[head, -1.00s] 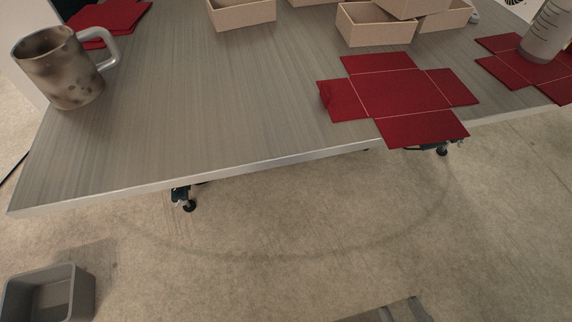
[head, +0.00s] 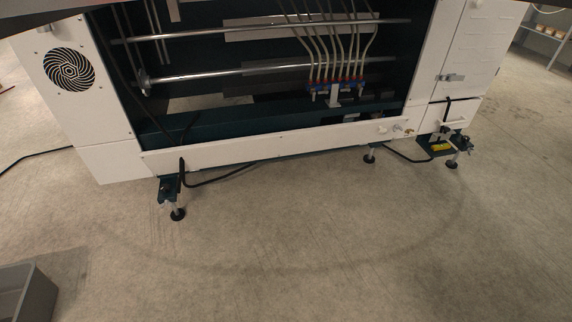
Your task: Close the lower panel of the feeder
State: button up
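A large white and dark-green machine stands ahead in the head view. Its lower front is a long white panel (head: 262,147) under a dark open bay (head: 270,60) with metal rods, several pale hoses and a blue and red fitting block. I cannot tell for sure whether this machine is the feeder or which part is its lower panel. A white door with a metal latch (head: 452,77) is at the right, with a smaller white panel (head: 447,114) below it. My gripper is not in view.
The machine stands on leveling feet (head: 177,214) with black cables on the floor. A grey bin (head: 22,296) is at the lower left. A shelf (head: 546,40) is at the far right. The concrete floor in front is clear.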

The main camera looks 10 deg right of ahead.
aim_at(195, 156)
jog(key=i+l+u, duration=0.2)
jog(key=i+u, duration=0.15)
jog(key=i+l+u, duration=0.35)
jog(key=i, duration=0.2)
jog(key=i+l+u, duration=0.35)
jog(key=l, duration=0.1)
